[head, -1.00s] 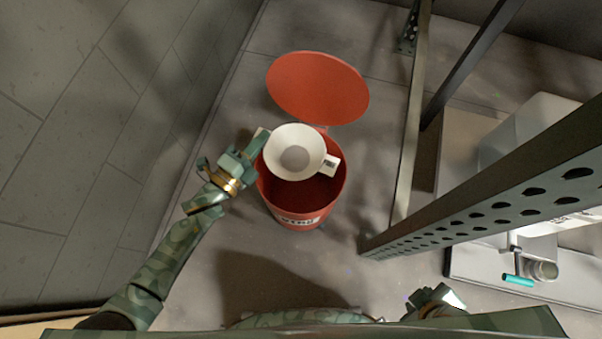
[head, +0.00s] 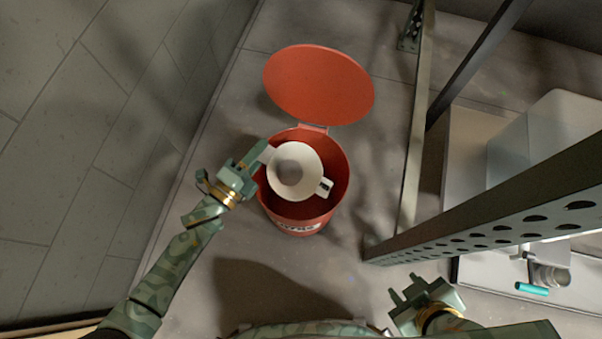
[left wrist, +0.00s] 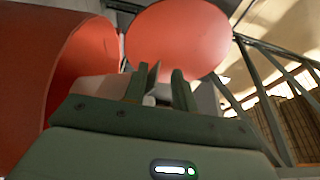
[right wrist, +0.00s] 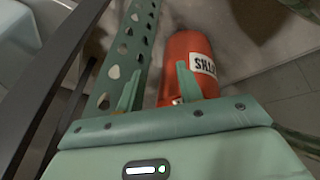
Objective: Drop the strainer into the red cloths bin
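The white strainer (head: 310,165) has a grey mesh middle and a handle tab at its right. In the head view it is tilted over the mouth of the red cloths bin (head: 294,226), whose round red lid (head: 318,85) is open behind. My left gripper (head: 261,152) is at the bin's left rim, with its fingers close together at the strainer's left edge. The left wrist view shows a narrow gap between these fingers (left wrist: 160,88); the held part is mostly hidden. My right gripper (head: 405,288) is open and empty. The bin also shows in the right wrist view (right wrist: 185,50).
A perforated metal rack beam (head: 480,220) stands right of the bin, with a pale translucent container (head: 540,140) behind it. A turquoise-handled item (head: 532,289) lies at the lower right. Floor around the bin is clear. A wall is on the left.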

